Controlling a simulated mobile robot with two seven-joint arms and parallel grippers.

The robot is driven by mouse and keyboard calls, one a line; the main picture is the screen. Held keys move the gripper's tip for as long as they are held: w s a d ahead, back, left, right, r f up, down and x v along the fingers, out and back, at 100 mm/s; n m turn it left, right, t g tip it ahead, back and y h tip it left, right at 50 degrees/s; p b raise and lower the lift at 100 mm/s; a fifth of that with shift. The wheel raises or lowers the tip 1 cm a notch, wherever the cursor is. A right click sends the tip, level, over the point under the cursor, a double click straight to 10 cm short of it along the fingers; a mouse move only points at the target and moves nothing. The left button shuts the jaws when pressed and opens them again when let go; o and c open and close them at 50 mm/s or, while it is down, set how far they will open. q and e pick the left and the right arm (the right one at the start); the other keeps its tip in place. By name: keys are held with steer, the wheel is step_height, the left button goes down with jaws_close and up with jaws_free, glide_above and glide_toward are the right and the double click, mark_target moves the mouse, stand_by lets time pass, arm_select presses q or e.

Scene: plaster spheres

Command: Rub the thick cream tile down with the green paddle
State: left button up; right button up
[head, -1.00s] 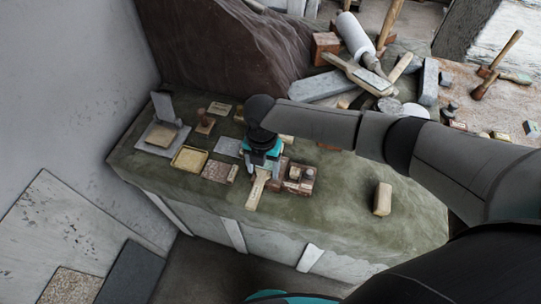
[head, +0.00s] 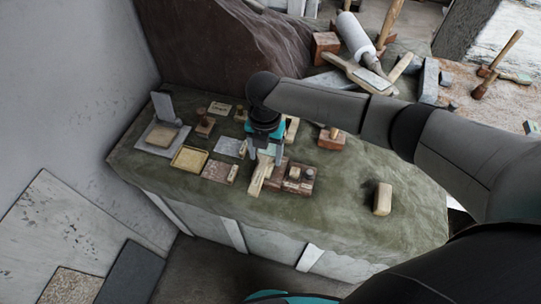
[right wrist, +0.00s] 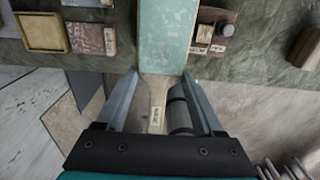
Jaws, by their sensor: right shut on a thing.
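The green paddle's pale green face (right wrist: 167,35) stretches ahead of my right gripper (right wrist: 156,80) in the right wrist view. Its wooden handle, with a small label, lies between the fingers. In the head view my right gripper (head: 266,158) is shut on the paddle, and the wooden handle (head: 256,182) points toward the table's front edge. The fingers partly hide the green face there. A thick cream tile (head: 160,136) lies on a grey board at the left end of the table, apart from the paddle. My left gripper is not in view.
A yellow-rimmed tray (head: 189,158) and a reddish plate (head: 216,171) lie between tile and paddle. Brown blocks with knobs (head: 298,179) stand right of the handle. A cream block (head: 382,199) sits farther right. The right-front tabletop (head: 340,215) is mostly clear.

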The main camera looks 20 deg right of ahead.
steer(key=shift+r, duration=0.25)
steer(key=shift+r, duration=1.9)
